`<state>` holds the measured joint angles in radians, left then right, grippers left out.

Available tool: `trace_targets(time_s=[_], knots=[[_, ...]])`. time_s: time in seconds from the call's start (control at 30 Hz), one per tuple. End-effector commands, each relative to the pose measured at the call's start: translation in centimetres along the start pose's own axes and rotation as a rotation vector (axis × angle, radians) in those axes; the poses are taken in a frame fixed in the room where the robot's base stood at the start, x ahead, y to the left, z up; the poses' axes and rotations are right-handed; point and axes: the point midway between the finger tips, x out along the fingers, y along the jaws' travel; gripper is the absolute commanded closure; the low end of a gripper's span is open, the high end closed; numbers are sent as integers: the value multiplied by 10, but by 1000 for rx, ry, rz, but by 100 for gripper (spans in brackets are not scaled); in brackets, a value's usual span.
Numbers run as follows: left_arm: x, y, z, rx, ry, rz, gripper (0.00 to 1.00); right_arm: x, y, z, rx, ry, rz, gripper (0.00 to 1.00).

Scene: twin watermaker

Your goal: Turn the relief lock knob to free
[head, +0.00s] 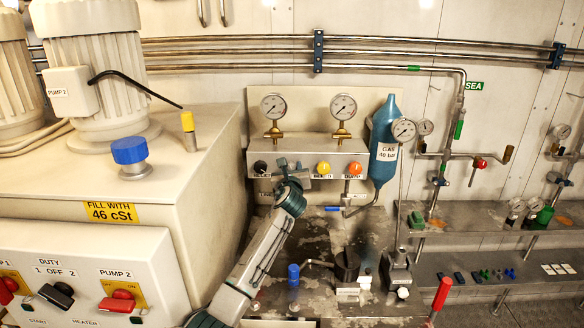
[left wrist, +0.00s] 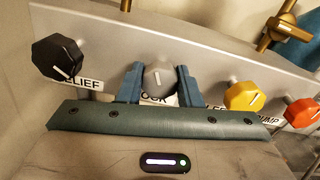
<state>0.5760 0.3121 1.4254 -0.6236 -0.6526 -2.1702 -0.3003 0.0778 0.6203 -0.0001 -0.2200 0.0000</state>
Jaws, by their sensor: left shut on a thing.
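The grey lock knob (left wrist: 157,75) sits on the sloped panel between the black and yellow knobs in the left wrist view, with a white line on its face. Its label is partly covered and only its last letters show. My left gripper (left wrist: 159,86) has its two blue fingers on either side of this knob and is shut on it. In the head view my left gripper (head: 290,172) reaches up to the panel (head: 307,150) and hides the grey knob. My right gripper is not in view.
The black relief knob (left wrist: 58,58) is close on the left. The yellow knob (left wrist: 244,96) and orange knob (left wrist: 301,112) are close on the right. Two gauges (head: 343,107) stand above the panel, and a blue gas bottle (head: 383,145) is to its right.

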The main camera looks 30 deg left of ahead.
Motion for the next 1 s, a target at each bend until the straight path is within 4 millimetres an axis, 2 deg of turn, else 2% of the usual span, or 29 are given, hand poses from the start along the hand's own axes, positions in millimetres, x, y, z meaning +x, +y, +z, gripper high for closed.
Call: trace_targets(time_s=[0.47,1.0], knots=[[0,1,-1,-453,-1,0,91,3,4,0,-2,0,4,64],[0,2,-2,-932,-1,-1,91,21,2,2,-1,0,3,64]])
